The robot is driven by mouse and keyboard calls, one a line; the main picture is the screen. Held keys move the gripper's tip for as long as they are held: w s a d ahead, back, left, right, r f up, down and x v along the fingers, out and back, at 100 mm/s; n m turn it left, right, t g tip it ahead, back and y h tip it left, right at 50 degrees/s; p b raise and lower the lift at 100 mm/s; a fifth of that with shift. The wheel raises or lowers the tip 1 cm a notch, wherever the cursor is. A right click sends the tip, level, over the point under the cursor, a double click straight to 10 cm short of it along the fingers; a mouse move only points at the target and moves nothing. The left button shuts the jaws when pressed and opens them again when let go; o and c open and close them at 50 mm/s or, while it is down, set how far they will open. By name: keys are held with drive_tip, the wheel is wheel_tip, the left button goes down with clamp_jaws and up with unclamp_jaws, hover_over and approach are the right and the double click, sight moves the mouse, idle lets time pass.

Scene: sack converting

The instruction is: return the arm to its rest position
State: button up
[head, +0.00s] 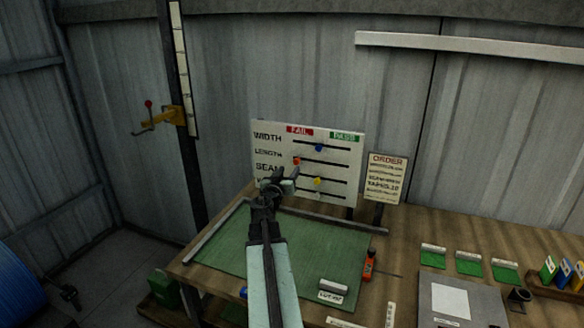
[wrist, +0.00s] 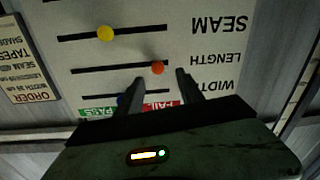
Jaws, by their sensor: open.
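My arm reaches forward over the workbench toward the white inspection board, which has FAIL and PASS headings and rows for WIDTH, LENGTH and SEAM (head: 340,138). My gripper (head: 283,180) is in front of the board's lower left part and hides some of its lowest row. In the wrist view, which shows the board upside down, the two fingers of my gripper (wrist: 158,82) are apart with nothing between them. The orange knob (wrist: 157,68) on the LENGTH slot is just beyond the fingertips; I cannot tell whether they touch. The yellow knob (wrist: 106,33) is on the SEAM slot.
A green mat (head: 300,248) lies on the bench (head: 450,225) under my arm. An orange bottle (head: 369,264) and a LOT tag (head: 332,292) are right of my arm. An ORDER card (head: 387,178) stands beside the board. A post with a yellow bracket (head: 175,115) rises at left.

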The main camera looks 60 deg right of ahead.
drive_tip(key=shift+s+a, duration=0.1)
drive_tip(key=shift+a, duration=0.4)
